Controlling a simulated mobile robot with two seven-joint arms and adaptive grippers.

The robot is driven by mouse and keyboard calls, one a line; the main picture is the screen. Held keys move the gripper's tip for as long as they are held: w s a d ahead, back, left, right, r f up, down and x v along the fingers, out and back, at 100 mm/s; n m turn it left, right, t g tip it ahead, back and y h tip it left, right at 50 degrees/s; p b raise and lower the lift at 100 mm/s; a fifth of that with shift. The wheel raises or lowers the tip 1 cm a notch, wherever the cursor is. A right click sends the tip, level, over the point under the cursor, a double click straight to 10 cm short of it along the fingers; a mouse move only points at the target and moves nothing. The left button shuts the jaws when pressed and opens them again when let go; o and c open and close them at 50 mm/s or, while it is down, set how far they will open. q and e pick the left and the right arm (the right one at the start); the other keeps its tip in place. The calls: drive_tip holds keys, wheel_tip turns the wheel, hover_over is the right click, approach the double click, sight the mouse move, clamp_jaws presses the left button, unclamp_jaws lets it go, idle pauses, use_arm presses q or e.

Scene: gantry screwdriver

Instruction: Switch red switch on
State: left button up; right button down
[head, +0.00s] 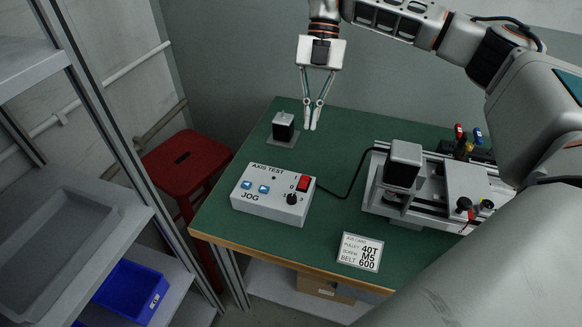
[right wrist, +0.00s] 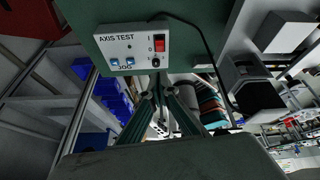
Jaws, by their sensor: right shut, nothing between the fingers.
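The red switch (head: 303,183) sits at the upper right of the white AXIS TEST control box (head: 262,204) on the green table. In the right wrist view the red switch (right wrist: 159,43) and the control box (right wrist: 132,51) show near the top. I cannot tell the switch's position. My right gripper (head: 311,127) is shut and empty, pointing down above the back of the table, behind the box and apart from it. In the right wrist view its fingers (right wrist: 154,92) come together below the box. My left gripper is not in view.
A black motor block (head: 283,127) stands on a plate behind the box. A gantry axis (head: 404,170) is at the right, cabled to the box. A label card (head: 359,252) lies in front. A red stool (head: 181,160) and a shelf with a blue bin (head: 130,291) are at the left.

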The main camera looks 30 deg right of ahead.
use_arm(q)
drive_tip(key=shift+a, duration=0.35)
use_arm(e)
drive_tip(key=shift+w+d+m, duration=0.1)
drive_tip(key=shift+d+m, duration=0.15)
drive_tip(key=shift+m, duration=0.75)
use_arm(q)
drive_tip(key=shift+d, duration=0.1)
use_arm(e)
drive_tip(key=b, duration=0.2)
hover_over(304, 181)
drive_tip(key=f, duration=0.8)
drive_tip(key=shift+w+d+f, duration=0.2)
drive_tip(key=shift+w+d, duration=0.05)
drive_tip(key=shift+d, duration=0.1)
drive_tip(key=f, duration=0.3)
drive_tip(key=shift+w+d+f, duration=0.2)
drive_tip(key=shift+w+f, duration=0.1)
drive_tip(key=shift+f, duration=0.2)
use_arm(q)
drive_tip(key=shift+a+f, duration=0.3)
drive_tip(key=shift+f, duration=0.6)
use_arm(e)
drive_tip(key=shift+d+f, duration=0.1)
drive_tip(key=shift+f, duration=0.05)
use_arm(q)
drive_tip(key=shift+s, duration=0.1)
